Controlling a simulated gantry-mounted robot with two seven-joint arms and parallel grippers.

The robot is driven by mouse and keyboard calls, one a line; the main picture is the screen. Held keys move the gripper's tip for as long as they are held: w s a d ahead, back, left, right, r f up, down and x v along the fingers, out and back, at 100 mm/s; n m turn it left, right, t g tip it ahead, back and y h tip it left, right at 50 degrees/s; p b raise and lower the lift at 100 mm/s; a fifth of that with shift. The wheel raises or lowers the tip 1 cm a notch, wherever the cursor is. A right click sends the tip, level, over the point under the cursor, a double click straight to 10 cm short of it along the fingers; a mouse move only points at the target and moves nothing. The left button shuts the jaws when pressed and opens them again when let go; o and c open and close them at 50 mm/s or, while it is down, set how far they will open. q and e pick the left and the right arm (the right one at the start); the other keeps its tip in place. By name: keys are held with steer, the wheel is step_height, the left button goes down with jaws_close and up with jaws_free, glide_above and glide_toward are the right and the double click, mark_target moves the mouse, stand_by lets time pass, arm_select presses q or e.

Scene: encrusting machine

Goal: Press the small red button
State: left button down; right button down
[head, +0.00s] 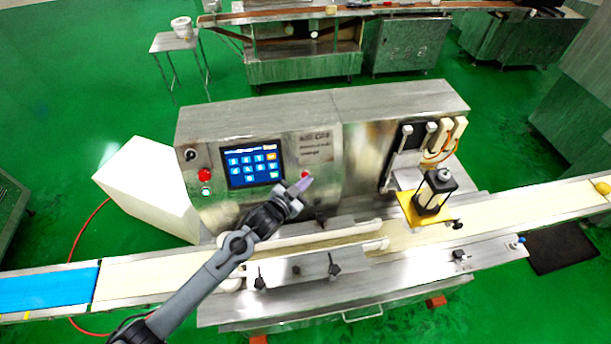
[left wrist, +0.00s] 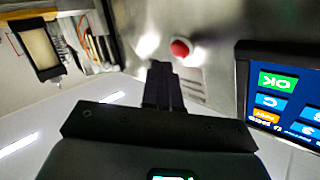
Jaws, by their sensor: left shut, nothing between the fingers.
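The small red button (head: 305,174) is on the steel front panel of the machine, right of the touchscreen. It also shows in the left wrist view (left wrist: 180,48), round and red, near the top middle. My left gripper (head: 301,185) is shut and empty. Its fingertips overlap the button's lower edge in the head view. In the left wrist view the closed fingers (left wrist: 160,70) point at the panel, just below and left of the button. I cannot tell whether they touch the panel. My right gripper is not in view.
A larger red knob (head: 204,175) sits left of the lit touchscreen (head: 252,166). A conveyor belt (head: 150,278) runs along the machine's front, with guide rails (head: 320,237) below the panel. A black-and-yellow unit (head: 433,195) stands over the belt at the right.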

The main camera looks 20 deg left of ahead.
arm_select(q)
steer(key=shift+w, duration=0.1)
stand_by(0.3)
steer(key=shift+w+a+f, duration=0.15)
steer(key=shift+w+a, duration=0.05)
steer(key=shift+w, duration=0.05)
stand_by(0.4)
steer(key=shift+w+a+f+b, duration=0.2)
steer(key=shift+w+f+b, duration=0.05)
steer(key=shift+b, duration=0.1)
stand_by(0.3)
steer(key=shift+r, duration=0.1)
stand_by(0.4)
steer(key=shift+s+d+r+p, duration=0.35)
steer(key=shift+s+p, duration=0.25)
steer(key=shift+p, duration=0.2)
steer(key=shift+d, duration=0.1)
